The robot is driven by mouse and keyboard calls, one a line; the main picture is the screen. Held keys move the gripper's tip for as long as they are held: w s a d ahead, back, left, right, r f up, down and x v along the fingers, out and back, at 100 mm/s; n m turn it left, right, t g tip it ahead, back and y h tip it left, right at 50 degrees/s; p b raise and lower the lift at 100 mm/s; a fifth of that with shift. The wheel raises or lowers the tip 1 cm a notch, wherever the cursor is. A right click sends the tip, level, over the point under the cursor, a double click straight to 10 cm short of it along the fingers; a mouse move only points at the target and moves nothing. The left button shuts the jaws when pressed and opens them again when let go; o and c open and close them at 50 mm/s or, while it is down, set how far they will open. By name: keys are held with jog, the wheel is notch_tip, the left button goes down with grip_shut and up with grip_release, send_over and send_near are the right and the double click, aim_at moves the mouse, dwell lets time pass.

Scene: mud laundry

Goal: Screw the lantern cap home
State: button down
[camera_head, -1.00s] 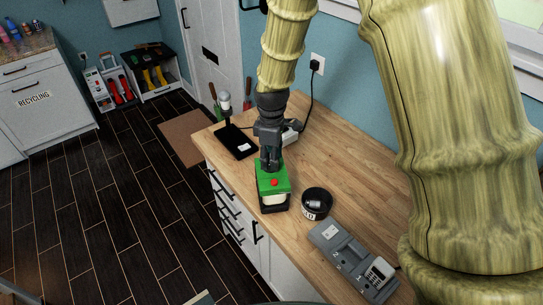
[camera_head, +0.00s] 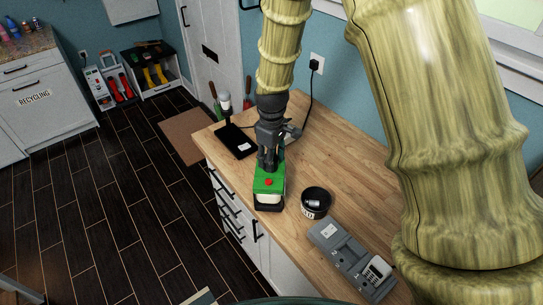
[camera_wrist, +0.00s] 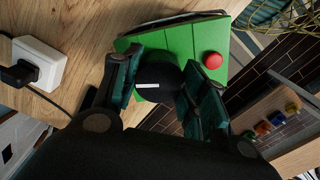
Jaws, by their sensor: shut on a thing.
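The lantern (camera_head: 265,201) stands upright on the wooden counter near its front edge. It has a green top, a pale middle and a dark base. A red button (camera_wrist: 212,60) sits on the green top. The lantern cap (camera_wrist: 156,78) is a round black knob with a white mark, over the green top in the wrist view. My gripper (camera_head: 267,166) is above the lantern, pointing down. Its two fingers are shut on the cap, one on each side. Whether the cap sits fully down on the lantern cannot be seen.
A black tub (camera_head: 314,205) stands just right of the lantern. A grey charger-like unit (camera_head: 346,256) lies further right. A black tablet-like pad (camera_head: 237,142) lies behind on the left. The counter's right rear is clear.

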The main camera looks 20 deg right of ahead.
jog(key=shift+m, duration=0.9)
jog(key=shift+s+a+f+m+p, duration=0.1)
jog(key=shift+m+p, duration=0.65)
jog(key=shift+m, duration=0.65)
jog(key=shift+m, duration=1.5)
jog(key=shift+a+f+m, duration=0.1)
jog(key=shift+a+m, duration=0.05)
jog(key=shift+m, duration=1.35)
jog(key=shift+s, duration=0.1)
